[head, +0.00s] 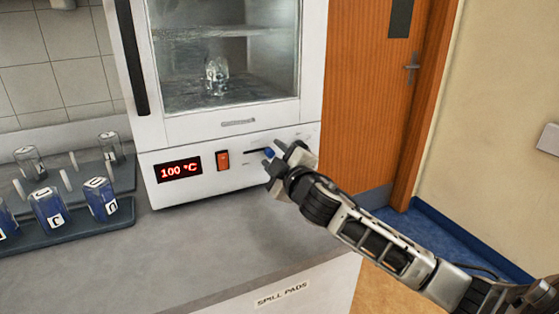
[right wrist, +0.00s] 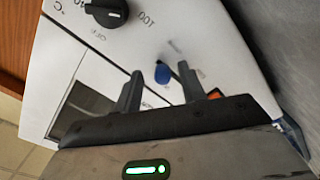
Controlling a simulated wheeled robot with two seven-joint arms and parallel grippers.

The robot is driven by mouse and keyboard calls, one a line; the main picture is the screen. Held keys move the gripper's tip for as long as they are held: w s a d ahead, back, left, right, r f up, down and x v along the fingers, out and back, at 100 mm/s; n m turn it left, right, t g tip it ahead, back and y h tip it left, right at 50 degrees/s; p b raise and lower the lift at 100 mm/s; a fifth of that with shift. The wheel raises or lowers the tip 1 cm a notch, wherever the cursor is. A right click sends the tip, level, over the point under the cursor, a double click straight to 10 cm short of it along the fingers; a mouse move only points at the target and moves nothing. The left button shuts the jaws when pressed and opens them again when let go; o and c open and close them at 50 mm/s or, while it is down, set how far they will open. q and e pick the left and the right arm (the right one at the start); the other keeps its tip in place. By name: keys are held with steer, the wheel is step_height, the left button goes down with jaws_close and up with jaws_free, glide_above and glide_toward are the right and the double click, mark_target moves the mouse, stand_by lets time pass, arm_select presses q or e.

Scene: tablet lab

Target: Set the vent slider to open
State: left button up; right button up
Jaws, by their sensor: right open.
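The vent slider's blue knob (head: 269,153) is on the white front panel of the oven (head: 235,181), right of the red switch. A thin dark slot (head: 256,151) shows beside it. In the right wrist view the blue knob (right wrist: 162,74) appears between the two fingertips. My right gripper (head: 273,155) is open at the panel, its fingers on either side of the knob; I cannot tell whether they touch it. The gripper hides part of the panel to the right in the head view. My left gripper is not in view.
The oven's red display (head: 178,170) reads 100 °C, next to a red rocker switch (head: 223,160). A black dial (right wrist: 106,10) shows in the right wrist view. Racks with blue-filled beakers (head: 101,198) stand at left. The grey counter (head: 215,235) in front is clear.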

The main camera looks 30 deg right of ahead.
steer(key=s+a+b, duration=0.2)
steer(key=s, duration=1.3)
steer(key=shift+s+a, duration=0.25)
steer(key=shift+s, duration=0.1)
